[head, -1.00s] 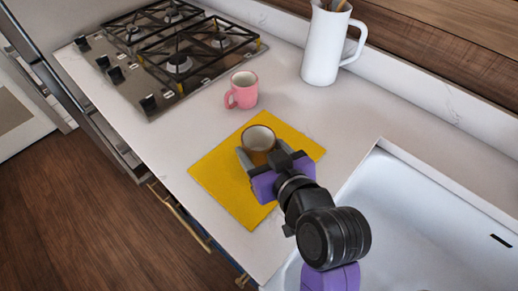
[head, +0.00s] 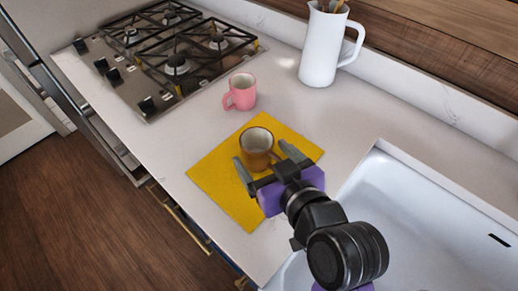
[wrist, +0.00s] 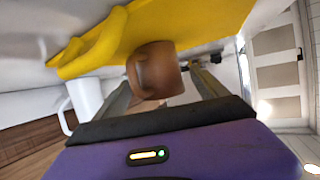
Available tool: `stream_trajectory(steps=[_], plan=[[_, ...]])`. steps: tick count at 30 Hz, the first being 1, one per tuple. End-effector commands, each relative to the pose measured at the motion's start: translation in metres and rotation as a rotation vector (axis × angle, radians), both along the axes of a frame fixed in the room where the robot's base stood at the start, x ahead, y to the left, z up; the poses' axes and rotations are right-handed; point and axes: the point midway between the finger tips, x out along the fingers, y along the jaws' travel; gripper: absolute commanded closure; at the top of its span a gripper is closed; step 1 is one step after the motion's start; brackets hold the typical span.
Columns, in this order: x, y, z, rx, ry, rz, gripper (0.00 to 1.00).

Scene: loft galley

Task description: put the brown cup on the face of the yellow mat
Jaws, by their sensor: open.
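The brown cup (head: 257,148) stands upright on the yellow mat (head: 222,186), near its middle, in the head view. In the wrist view the cup (wrist: 154,70) appears ahead of the fingers, against the yellow mat (wrist: 200,22). My gripper (head: 264,162) is open, with its fingers apart on the near side of the cup. In the wrist view my gripper (wrist: 160,92) shows a finger to either side of the cup's near part. I cannot tell whether a finger touches it.
A pink mug (head: 240,92) stands beyond the mat, near the gas hob (head: 170,62). A white jug (head: 322,48) with utensils stands at the back. The white sink (head: 420,220) lies to the right. Counter between mat and jug is clear.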

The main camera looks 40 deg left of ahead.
Motion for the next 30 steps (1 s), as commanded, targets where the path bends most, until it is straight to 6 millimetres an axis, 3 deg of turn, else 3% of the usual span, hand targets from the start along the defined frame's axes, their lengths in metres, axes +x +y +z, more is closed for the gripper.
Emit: stream_trajectory(steps=[6, 12, 18, 30], plan=[[-0.019, -0.039, 0.017, 0.001, -0.001, -0.003, 0.17], [-0.032, -0.064, 0.029, 0.001, 0.000, -0.002, 0.17], [-0.037, -0.074, 0.034, 0.000, 0.000, -0.001, 0.17], [-0.038, -0.074, 0.034, 0.000, 0.000, 0.000, 0.17]])
